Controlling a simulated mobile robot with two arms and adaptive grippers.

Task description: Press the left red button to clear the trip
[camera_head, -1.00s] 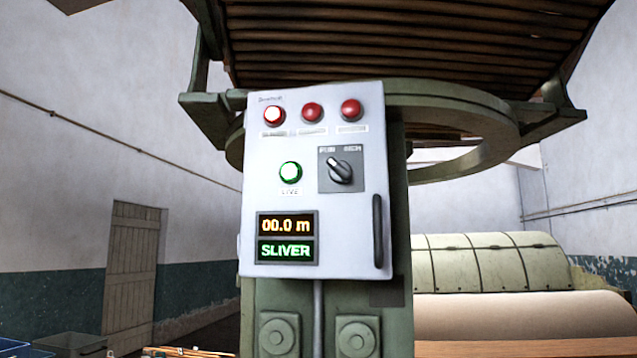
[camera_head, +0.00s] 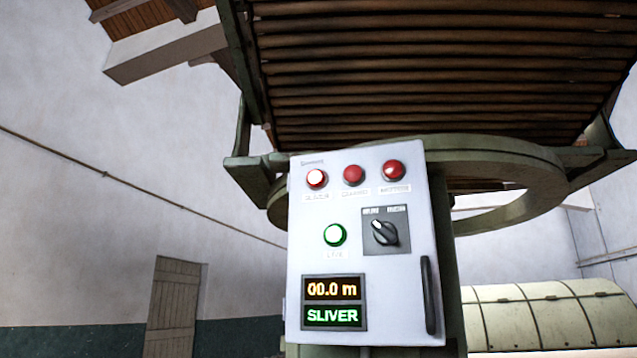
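A pale grey control panel (camera_head: 388,284) hangs on the green machine, slightly right of the middle of the head view. Three red buttons run along its top: the left red button (camera_head: 317,179) has a bright, lit centre, while the middle one (camera_head: 353,175) and the right one (camera_head: 393,170) look dark red. Small labels under them are too blurred to read. A lit green button (camera_head: 335,235) marked LIVE sits below. Displays read 00.0 m (camera_head: 332,288) in orange and SLIVER (camera_head: 332,316) in green. Neither of my grippers shows.
A black rotary knob (camera_head: 384,232) and a black upright handle (camera_head: 428,295) stand out from the panel. A slatted lattice (camera_head: 440,75) and a green ring (camera_head: 520,200) overhang it. Open room lies to the left, before a wooden door (camera_head: 174,305).

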